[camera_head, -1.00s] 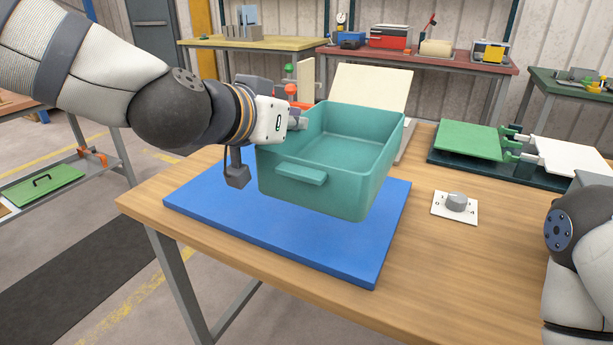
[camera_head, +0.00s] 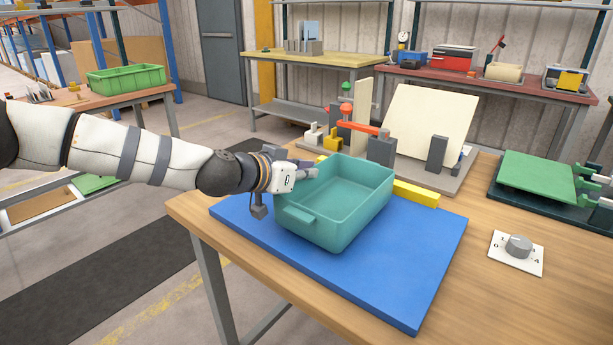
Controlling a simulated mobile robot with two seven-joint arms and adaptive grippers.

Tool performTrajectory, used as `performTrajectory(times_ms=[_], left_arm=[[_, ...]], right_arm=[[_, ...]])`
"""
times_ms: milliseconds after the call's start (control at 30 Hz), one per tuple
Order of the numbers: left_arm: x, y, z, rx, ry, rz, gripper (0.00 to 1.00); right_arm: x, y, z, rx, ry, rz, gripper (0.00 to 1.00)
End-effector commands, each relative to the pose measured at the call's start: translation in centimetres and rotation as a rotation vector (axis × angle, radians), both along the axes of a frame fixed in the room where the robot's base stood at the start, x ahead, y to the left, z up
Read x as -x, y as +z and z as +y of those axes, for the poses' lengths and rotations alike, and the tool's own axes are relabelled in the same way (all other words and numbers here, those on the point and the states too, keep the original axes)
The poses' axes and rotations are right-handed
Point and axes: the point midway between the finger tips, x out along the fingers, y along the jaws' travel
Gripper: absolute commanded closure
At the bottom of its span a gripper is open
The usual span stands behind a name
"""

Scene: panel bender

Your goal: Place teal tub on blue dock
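The teal tub (camera_head: 345,222) is upright and empty over the left-middle part of the flat blue dock (camera_head: 425,270). I cannot tell whether its base touches the dock or hangs just above it. My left gripper (camera_head: 308,174) comes in from the left and is shut on the tub's left rim; the tub hides part of the fingers. The tub's front handle (camera_head: 298,214) is free. My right gripper is not in view.
Behind the dock are a yellow bar (camera_head: 417,194), red clamps (camera_head: 362,128) and an upright cream panel (camera_head: 430,125). A dial plate (camera_head: 516,252) and a green panel (camera_head: 538,178) lie to the right. The dock's right part is bare.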

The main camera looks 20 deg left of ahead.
Motion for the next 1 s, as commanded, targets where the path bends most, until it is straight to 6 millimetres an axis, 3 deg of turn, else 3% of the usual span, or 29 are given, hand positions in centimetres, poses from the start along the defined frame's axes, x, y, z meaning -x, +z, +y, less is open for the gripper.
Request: performTrajectory(times_ms=[67,433,533,567,900,1000], left_arm=[[0.0,-1.0,0.1,0.001,0.003,0.0,1.0],[0.0,-1.4,0.0,0.0,0.001,-0.001,1.0],[0.0,-1.3,0.0,-0.001,0.001,-0.001,0.77],[0.0,-1.3,0.0,-0.001,0.001,-0.001,0.75],[0.0,-0.7,0.0,0.001,0.002,-0.004,0.75],[1.1,-0.1,0.5,0.0,0.001,-0.005,0.75]], right_arm=[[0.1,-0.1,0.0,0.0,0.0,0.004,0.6],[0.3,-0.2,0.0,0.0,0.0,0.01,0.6],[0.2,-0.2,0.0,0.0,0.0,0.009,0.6],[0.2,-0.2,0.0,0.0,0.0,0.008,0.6],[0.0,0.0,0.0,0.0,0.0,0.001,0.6],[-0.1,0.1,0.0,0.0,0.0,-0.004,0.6]])
